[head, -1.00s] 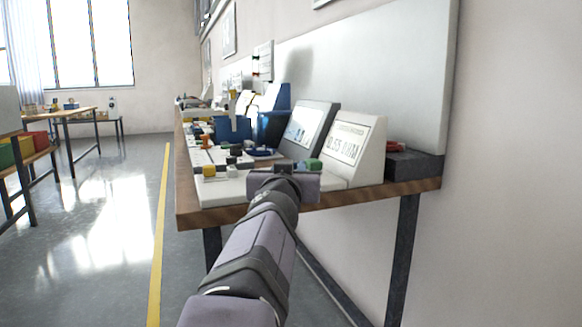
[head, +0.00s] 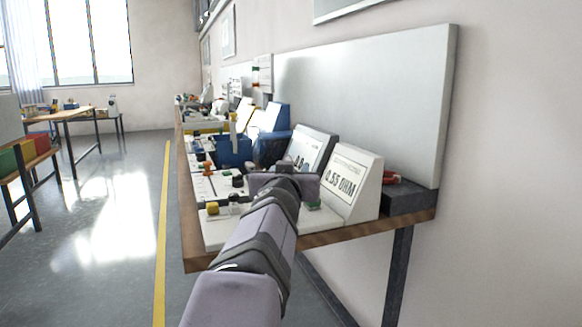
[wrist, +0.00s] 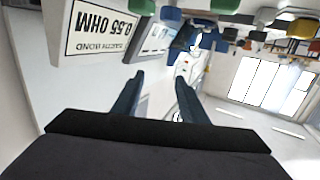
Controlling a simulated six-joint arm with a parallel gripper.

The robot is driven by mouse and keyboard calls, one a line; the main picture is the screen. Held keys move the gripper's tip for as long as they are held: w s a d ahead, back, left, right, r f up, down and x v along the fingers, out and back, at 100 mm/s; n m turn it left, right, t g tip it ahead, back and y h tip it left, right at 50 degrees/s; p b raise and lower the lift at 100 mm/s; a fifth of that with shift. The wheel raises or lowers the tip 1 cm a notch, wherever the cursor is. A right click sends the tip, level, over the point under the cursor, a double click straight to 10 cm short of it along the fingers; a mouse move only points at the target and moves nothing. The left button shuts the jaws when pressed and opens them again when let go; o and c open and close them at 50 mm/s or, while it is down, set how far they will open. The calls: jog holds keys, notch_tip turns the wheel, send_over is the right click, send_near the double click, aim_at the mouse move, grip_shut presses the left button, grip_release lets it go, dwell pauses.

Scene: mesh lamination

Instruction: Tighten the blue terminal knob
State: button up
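The blue knob cannot be made out there; the green knob (head: 312,206) shows just right of my gripper.
A white meter (head: 352,184) reading 0.55 OHM stands right of my gripper, with a grey display (head: 308,150) behind it. A yellow knob (head: 212,208) is at the left. Blue bins (head: 235,150) stand farther back. A dark box (head: 405,197) sits at the right end.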

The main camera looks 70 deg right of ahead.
jog(key=w+d+r+n+g+y+p, duration=0.1)
jog(key=w+d+r+n+y+p, duration=0.35)
jog(key=p, duration=1.75)
jog(key=s+d+r+m+g+y+p, duration=0.15)
jog(key=r+p, duration=0.55)
jog(key=p, duration=1.4)
jog(key=s+a+f+m+g+y+p, duration=0.1)
jog(key=s+a+f+m+y+p, duration=0.2)
jog(key=a+f+y, duration=0.3)
notch_tip(320, 180, down, 5)
jog(key=shift+s+a+f, duration=0.1)
jog(key=shift+s+a, duration=0.25)
jog(key=shift+a, duration=0.7)
jog(key=shift+f+g+p, duration=0.1)
jog(key=shift+g+p, duration=0.15)
jog(key=shift+p, duration=0.15)
